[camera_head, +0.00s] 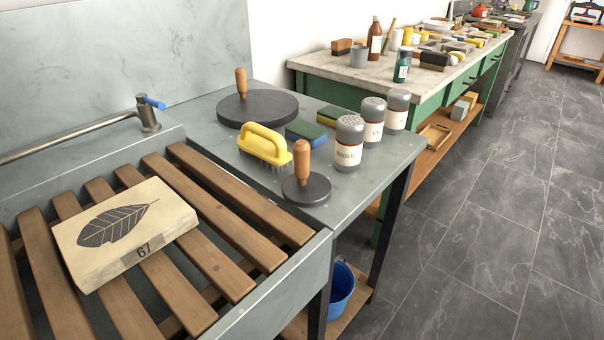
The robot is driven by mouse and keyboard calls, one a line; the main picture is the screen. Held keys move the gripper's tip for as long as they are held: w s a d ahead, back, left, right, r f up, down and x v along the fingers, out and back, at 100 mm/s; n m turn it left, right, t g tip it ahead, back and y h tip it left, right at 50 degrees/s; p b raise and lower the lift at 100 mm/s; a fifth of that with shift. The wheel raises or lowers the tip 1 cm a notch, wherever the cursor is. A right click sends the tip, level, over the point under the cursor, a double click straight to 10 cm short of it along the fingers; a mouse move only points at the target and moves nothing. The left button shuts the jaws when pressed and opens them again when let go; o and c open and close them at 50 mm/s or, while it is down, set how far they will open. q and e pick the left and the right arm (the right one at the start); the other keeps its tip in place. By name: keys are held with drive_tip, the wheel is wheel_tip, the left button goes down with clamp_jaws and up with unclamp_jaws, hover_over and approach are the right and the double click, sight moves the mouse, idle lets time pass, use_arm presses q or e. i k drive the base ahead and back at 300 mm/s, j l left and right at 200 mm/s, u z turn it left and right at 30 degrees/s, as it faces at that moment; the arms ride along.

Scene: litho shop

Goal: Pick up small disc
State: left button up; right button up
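The small disc (318,190) is a dark grey round plate with an upright wooden handle (302,159). It lies flat near the front edge of the grey metal counter (347,203), just right of the slatted wooden rack. A larger dark disc (271,108) with a similar wooden handle lies farther back on the same counter. Neither of my grippers shows in the head view.
A yellow brush (264,139) stands beside the small disc. Sponges (306,131) and three shakers (349,143) stand behind it. A leaf-printed block (160,240) lies on the rack (236,225). Open floor (480,230) lies to the right.

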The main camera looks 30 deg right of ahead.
sight(305, 187)
drive_tip(key=u, duration=1.3)
drive_tip(key=z, duration=2.05)
drive_tip(key=i+l, duration=0.1)
drive_tip(key=l, duration=0.35)
drive_tip(key=i+l+z, duration=0.1)
drive_tip(key=l, duration=0.35)
drive_tip(key=i+l, duration=0.1)
drive_tip(key=l, duration=0.35)
drive_tip(key=z, duration=0.05)
